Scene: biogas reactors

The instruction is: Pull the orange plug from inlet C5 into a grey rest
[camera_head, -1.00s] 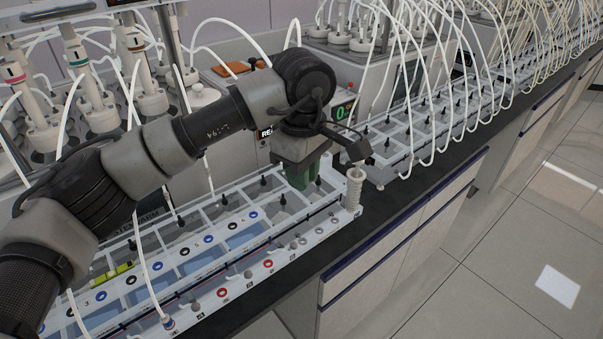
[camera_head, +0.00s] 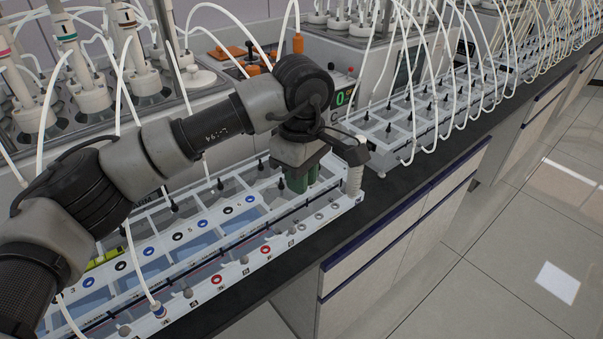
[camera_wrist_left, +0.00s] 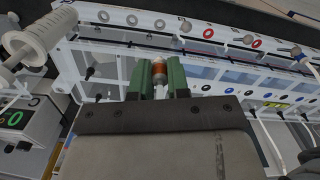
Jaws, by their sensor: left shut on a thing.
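My left gripper (camera_head: 298,185) is low over the right end of the near white rack (camera_head: 240,264). In the left wrist view its green fingers (camera_wrist_left: 158,78) are shut on the orange plug (camera_wrist_left: 159,68), which has a silvery end. The head view hides the plug behind the fingers. Several grey rings (camera_head: 303,228) sit along the rack's front rail, right of the red rings; they also show in the left wrist view (camera_wrist_left: 131,19). I cannot tell which ring is inlet C5, or whether the plug touches the rack. My right gripper is not in view.
White tubes (camera_head: 130,262) rise from the rack at left. A second rack (camera_head: 425,112) with many tubes stands behind to the right. The dark bench edge runs along the front.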

